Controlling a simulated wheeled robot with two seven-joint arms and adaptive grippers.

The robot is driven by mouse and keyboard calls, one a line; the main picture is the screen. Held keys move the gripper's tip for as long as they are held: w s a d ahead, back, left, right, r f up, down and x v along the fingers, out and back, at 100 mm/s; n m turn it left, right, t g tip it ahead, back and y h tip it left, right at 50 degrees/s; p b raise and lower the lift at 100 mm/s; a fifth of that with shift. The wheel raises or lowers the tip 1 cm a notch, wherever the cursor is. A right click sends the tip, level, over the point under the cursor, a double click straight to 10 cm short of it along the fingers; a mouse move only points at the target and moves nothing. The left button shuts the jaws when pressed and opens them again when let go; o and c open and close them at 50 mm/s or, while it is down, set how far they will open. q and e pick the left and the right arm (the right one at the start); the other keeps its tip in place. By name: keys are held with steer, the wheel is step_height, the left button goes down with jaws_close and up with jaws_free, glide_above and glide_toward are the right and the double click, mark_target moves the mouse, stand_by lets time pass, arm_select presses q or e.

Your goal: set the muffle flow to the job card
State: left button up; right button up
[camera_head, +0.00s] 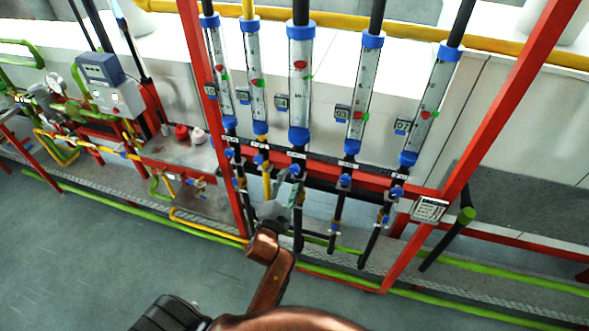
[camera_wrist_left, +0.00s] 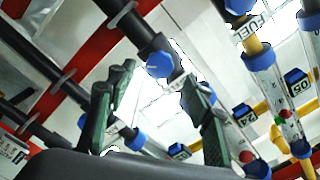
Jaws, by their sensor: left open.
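Several clear flow tubes with blue end caps stand in a row on a red frame in the head view. The middle, thicker tube (camera_head: 300,100) has a red float a little above a green marker. Below it is a blue valve knob (camera_head: 297,169), also in the left wrist view (camera_wrist_left: 160,65). My left gripper (camera_head: 289,187) is open just below this knob. In the left wrist view the knob shows between and beyond the fingertips (camera_wrist_left: 158,78); contact cannot be told. The job card (camera_head: 429,208) hangs on the right of the frame; its writing is too small to read.
Neighbouring blue knobs (camera_head: 345,181) sit close on both sides. A slanted red post (camera_head: 480,150) stands at the right. Green floor pipes (camera_head: 340,275) run along the front. A grey control box (camera_head: 101,70) stands at the left. The floor in front is open.

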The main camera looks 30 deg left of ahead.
mark_target(294, 171)
arm_select(q)
steer(key=x, duration=0.6)
steer(key=shift+p, duration=0.4)
steer(key=shift+c, duration=0.2)
steer(key=c, duration=1.1)
steer(key=shift+n+p, duration=0.4)
steer(key=shift+c, duration=0.2)
